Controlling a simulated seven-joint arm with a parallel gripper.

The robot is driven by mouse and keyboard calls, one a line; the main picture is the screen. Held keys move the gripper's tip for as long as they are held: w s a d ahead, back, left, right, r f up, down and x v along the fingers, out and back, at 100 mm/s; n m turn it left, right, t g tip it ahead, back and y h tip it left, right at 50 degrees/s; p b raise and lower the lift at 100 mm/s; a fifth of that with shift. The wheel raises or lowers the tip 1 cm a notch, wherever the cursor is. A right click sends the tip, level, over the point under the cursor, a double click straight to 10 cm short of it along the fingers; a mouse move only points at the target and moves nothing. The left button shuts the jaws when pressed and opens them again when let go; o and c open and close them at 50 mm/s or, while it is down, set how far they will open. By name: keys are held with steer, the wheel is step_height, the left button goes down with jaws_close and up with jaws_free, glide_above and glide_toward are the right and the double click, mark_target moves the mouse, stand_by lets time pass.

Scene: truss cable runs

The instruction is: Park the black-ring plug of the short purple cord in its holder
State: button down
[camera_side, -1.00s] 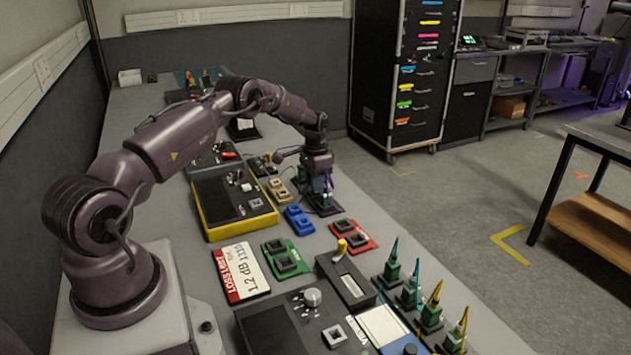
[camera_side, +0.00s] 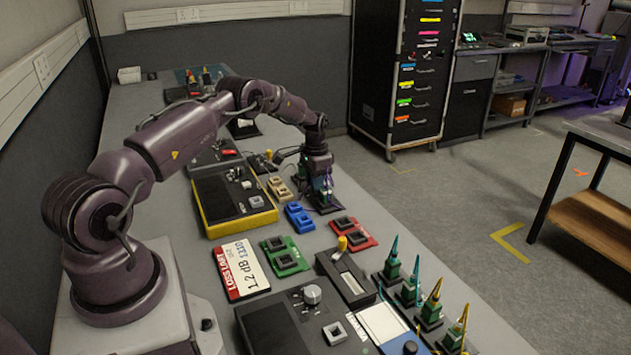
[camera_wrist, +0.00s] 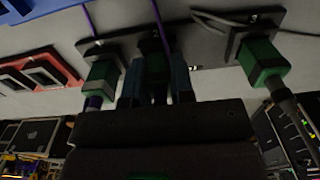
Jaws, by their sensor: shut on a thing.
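My gripper (camera_wrist: 154,88) is at the far end of the bench row in the side view (camera_side: 322,194), low over a dark holder base. Its two blue-grey fingers are shut on a green plug with a dark upper part (camera_wrist: 152,48). A purple cord (camera_wrist: 161,22) runs up behind this plug. The plug stands about upright at a dark holder plate (camera_wrist: 208,45); whether it is fully seated cannot be told. Its ring is not clearly visible. A second green plug (camera_wrist: 102,74) with a purple end stands close to the left of the fingers.
Another green plug (camera_wrist: 262,61) with a grey cord stands close on the right. Blue (camera_side: 299,217), red (camera_side: 352,234) and green (camera_side: 285,256) socket blocks lie nearby on the bench. Several cone-tipped plugs in stands (camera_side: 410,290) are at the front right.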

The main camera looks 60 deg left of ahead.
steer(key=c, duration=0.9)
jaws_free()
steer(key=shift+r, duration=2.5)
steer(key=shift+r, duration=0.15)
steer(key=shift+r, duration=1.85)
